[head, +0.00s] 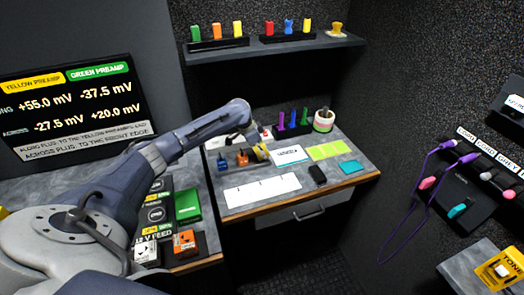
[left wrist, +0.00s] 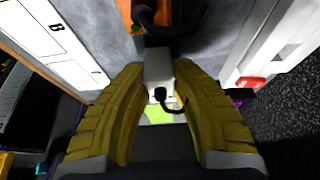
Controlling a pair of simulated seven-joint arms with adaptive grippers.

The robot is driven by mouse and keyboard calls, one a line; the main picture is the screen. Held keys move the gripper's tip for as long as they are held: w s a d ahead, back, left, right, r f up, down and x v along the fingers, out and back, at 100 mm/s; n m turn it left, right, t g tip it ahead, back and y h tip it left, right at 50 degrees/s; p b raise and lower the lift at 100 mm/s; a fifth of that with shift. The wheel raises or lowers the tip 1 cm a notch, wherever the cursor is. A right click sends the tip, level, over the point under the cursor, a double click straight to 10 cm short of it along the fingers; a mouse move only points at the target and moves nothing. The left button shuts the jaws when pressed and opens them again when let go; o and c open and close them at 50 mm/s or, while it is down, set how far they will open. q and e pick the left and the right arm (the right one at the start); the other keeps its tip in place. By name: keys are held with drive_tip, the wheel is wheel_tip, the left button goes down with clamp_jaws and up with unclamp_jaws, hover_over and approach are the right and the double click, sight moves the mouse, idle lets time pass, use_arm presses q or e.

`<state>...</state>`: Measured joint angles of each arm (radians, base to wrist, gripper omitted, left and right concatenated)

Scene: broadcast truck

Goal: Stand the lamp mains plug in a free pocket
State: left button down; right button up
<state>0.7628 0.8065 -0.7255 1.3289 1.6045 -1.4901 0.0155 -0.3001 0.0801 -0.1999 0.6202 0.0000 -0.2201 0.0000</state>
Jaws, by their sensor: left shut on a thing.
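My left gripper (head: 262,152) is low over the far worktop in the head view. In the left wrist view its yellow fingers (left wrist: 160,95) are shut on a pale grey block with a short black lead, which looks like the lamp mains plug (left wrist: 158,68). An orange plug-like piece (left wrist: 127,12) with a black cable is just beyond it. Blue (head: 222,162) and orange (head: 242,158) pieces stand left of the gripper in the head view. I cannot make out clearly which pocket is free. My right gripper is not in view.
A white lettered strip (head: 262,192) lies at the worktop's front. A black device (head: 317,176) and a teal pad (head: 349,168) lie right. A shelf (head: 290,52) overhangs the back.

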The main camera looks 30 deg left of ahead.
use_arm(q)
drive_tip(key=shift+f, duration=0.2)
drive_tip(key=c, duration=1.1)
unclamp_jaws()
drive_tip(key=shift+c, duration=0.2)
drive_tip(key=v, duration=1.2)
